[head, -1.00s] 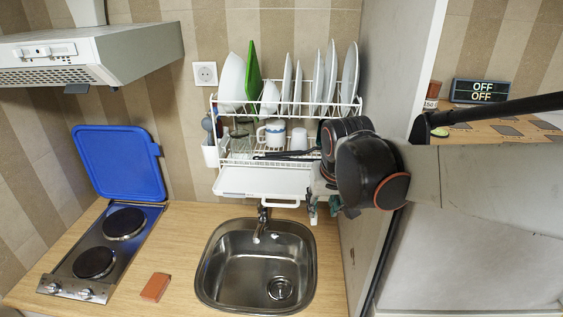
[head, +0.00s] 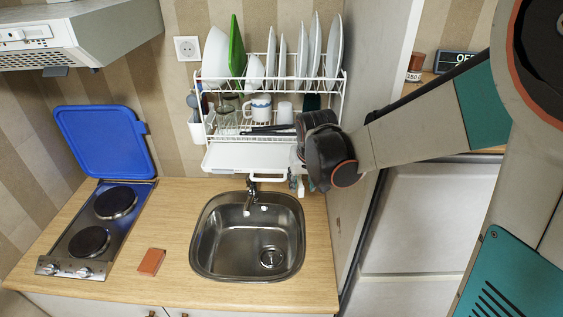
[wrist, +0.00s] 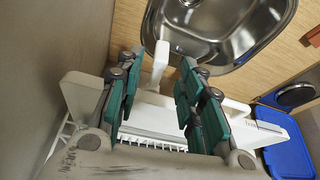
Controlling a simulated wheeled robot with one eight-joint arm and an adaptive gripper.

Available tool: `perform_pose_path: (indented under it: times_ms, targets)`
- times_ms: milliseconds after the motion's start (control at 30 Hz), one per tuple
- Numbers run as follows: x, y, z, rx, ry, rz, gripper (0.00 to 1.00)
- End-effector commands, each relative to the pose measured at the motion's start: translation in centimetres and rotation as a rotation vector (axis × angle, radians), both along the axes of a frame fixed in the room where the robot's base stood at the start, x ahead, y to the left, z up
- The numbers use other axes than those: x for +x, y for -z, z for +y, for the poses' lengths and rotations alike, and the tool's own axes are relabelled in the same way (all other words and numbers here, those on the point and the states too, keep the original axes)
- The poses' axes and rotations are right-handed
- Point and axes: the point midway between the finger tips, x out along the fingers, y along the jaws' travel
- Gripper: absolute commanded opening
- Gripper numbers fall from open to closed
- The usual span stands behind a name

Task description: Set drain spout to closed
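The white drip tray (head: 235,158) sits under the dish rack, above the back of the sink. A white spout (head: 268,178) juts from its front edge, near the tap. In the wrist view the spout (wrist: 160,62) points toward the sink, and the tray (wrist: 262,128) lies behind my fingers. My gripper (head: 297,183) is just right of the spout in the head view. In the wrist view my gripper (wrist: 163,72) has its teal fingers apart, with the spout showing in the gap between them. I cannot tell whether a finger touches it.
The dish rack (head: 272,78) holds plates and cups above the tray. The tap (head: 250,193) and sink (head: 250,240) are below. A cabinet side wall (head: 350,200) stands close to the right. The hob (head: 98,225), blue lid (head: 105,143) and sponge (head: 151,262) are to the left.

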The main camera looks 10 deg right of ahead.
Motion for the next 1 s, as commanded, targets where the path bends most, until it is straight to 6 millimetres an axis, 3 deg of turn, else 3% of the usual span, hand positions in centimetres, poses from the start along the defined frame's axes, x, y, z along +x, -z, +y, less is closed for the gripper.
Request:
perform_pose_path:
  times_ms: [300,700,733,867,1000]
  targets:
    - [1.4,3.4,-0.2,0.0,0.0,0.0,0.35]
    - [1.6,3.9,-0.2,0.0,0.0,0.0,0.35]
    - [1.6,3.9,-0.2,0.0,0.0,0.0,0.33]
    - [1.6,3.9,-0.2,0.0,0.0,0.0,0.03]
    - [1.6,3.9,-0.2,0.0,0.0,0.0,0.0]
